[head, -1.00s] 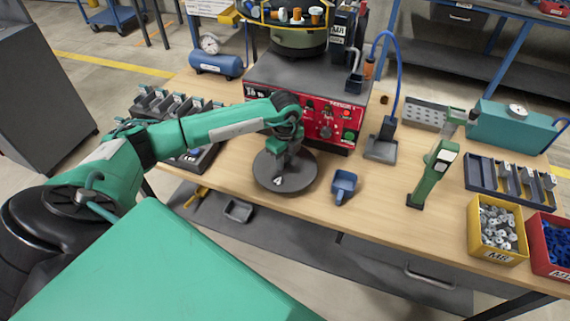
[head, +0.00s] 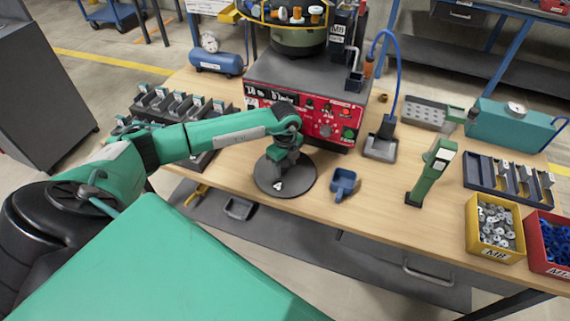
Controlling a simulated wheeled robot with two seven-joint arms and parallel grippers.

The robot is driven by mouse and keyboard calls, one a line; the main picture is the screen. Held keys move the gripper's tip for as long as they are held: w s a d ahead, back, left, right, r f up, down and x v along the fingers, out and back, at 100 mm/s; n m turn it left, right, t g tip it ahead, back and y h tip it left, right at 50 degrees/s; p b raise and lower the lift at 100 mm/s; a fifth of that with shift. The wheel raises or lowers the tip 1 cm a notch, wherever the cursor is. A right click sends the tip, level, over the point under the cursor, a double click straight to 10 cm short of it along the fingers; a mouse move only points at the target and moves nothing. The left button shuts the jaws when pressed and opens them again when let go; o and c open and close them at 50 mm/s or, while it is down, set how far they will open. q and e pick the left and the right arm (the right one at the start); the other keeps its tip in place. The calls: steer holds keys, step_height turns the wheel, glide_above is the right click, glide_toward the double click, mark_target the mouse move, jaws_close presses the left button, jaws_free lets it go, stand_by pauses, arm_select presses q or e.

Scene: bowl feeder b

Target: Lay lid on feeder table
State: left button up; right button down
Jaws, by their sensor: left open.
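The lid (head: 300,181) is a dark grey round disc with a white mark like a 4. It lies on the wooden feeder table (head: 240,170) in front of the red-fronted feeder. My left gripper (head: 279,170) is directly above the lid, pointing down at its middle. Its jaws are open, and the arm hides part of the lid's far side. Whether the fingers touch the lid is too small to tell. My right gripper is not in view.
The feeder (head: 320,80) stands behind the lid. A blue scoop (head: 344,183) lies just to its right. A green handheld device (head: 432,172) stands farther right, near a yellow bin (head: 495,229) and a red bin (head: 549,244). Dark trays (head: 165,100) lie at left.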

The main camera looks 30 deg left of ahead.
mark_target(285, 164)
arm_select(q)
steer(key=shift+r, duration=0.25)
step_height(285, 164, up, 12)
steer(key=b, duration=0.2)
steer(key=shift+f, duration=0.15)
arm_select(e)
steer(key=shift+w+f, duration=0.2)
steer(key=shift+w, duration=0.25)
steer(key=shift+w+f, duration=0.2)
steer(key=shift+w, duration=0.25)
